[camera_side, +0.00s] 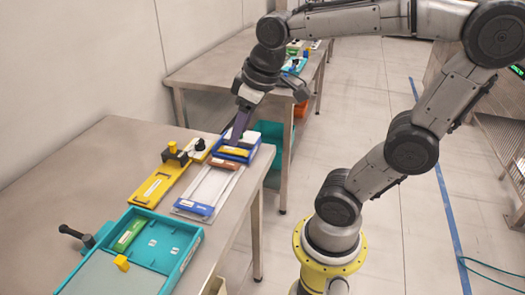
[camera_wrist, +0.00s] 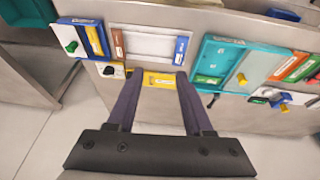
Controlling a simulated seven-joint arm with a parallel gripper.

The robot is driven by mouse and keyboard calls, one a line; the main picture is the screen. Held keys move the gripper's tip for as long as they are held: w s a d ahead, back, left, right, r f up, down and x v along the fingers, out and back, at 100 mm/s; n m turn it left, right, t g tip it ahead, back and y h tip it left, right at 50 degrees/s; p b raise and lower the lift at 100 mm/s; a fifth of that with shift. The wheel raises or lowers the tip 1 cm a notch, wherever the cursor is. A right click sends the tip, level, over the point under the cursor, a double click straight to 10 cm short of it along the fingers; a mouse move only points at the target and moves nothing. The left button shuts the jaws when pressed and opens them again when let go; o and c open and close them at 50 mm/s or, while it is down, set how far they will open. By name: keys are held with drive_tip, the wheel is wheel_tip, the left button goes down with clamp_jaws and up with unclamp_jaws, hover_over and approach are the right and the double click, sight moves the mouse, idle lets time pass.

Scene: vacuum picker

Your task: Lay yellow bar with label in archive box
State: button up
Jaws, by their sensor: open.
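A yellow bar (camera_side: 232,151) lies in the blue box (camera_side: 247,155) at the far end of the near table. The wrist view shows the yellow bar (camera_wrist: 96,41) upper left, against the blue box (camera_wrist: 66,29). No label can be made out on it. My gripper (camera_side: 231,140) hangs tilted near the box in the side view; its height above it cannot be told. In the wrist view my gripper (camera_wrist: 157,74) is open and empty. The end of a yellow plate (camera_wrist: 160,79) with a pale label shows between its fingertips, beyond them.
A pale tray (camera_side: 210,185) holds a blue bar (camera_side: 194,208) and a brown bar (camera_side: 223,163). A yellow fixture (camera_side: 150,190) with a black knob lies beside it. A teal tray (camera_side: 180,232) with a green bar and yellow block is in front. Bare table lies at left.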

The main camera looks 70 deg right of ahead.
drive_tip(key=s+a+f+t, duration=0.1)
drive_tip(key=s+a+f, duration=0.1)
drive_tip(key=s, duration=0.4)
drive_tip(key=shift+a+f+y, duration=0.2)
drive_tip(key=shift+a+y, duration=0.2)
drive_tip(key=shift+a, duration=0.5)
drive_tip(key=shift+s, duration=0.1)
